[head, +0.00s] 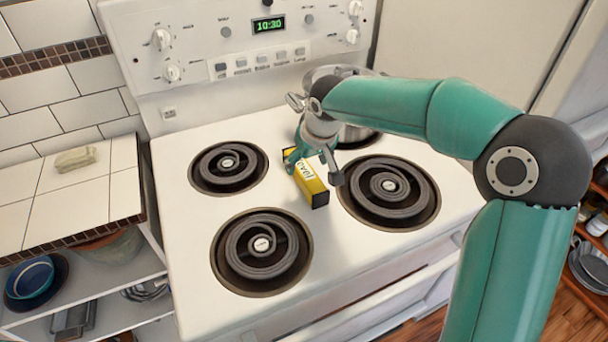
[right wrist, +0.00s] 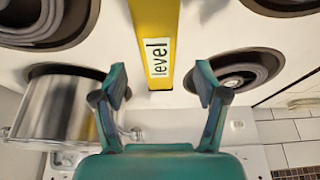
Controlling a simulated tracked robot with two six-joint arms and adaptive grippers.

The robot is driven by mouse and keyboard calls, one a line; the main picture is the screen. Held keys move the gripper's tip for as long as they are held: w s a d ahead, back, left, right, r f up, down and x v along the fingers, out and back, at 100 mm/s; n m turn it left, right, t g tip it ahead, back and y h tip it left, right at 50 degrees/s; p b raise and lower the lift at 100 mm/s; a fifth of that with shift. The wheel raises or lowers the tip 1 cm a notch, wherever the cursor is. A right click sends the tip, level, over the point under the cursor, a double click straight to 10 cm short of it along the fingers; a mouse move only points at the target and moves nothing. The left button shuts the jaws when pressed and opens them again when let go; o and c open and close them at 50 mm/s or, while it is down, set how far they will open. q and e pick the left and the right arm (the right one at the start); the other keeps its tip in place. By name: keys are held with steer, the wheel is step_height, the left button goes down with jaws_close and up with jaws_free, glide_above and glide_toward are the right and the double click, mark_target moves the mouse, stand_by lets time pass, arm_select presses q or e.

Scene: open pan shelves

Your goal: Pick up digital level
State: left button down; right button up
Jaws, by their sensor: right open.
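The digital level is a yellow block with black ends and a white "level" label. In the head view the level (head: 307,184) lies on the white stove top between the burners. It also shows in the right wrist view (right wrist: 155,22), running up from between the fingertips to the top edge. My right gripper (head: 314,168) is over the level's far part in the head view and hides some of it. In the right wrist view the right gripper (right wrist: 161,90) is open, its fingers apart on either side of the level's labelled end, with nothing held. My left gripper is not in view.
A steel pot (right wrist: 68,108) stands on the back right burner, close to my right gripper. Coil burners (head: 262,244) surround the level. A tiled counter (head: 85,205) with a small beige item (head: 76,160) is at left. Open shelves with dishes (head: 35,280) are below it.

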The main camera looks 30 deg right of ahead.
mark_target(304, 169)
steer(key=p+x, duration=0.1)
steer(key=x, duration=0.4)
steer(key=shift+d, duration=0.1)
jaws_close()
stand_by(0.4)
step_height(304, 169, up, 20)
steer(key=p, duration=0.1)
stand_by(0.4)
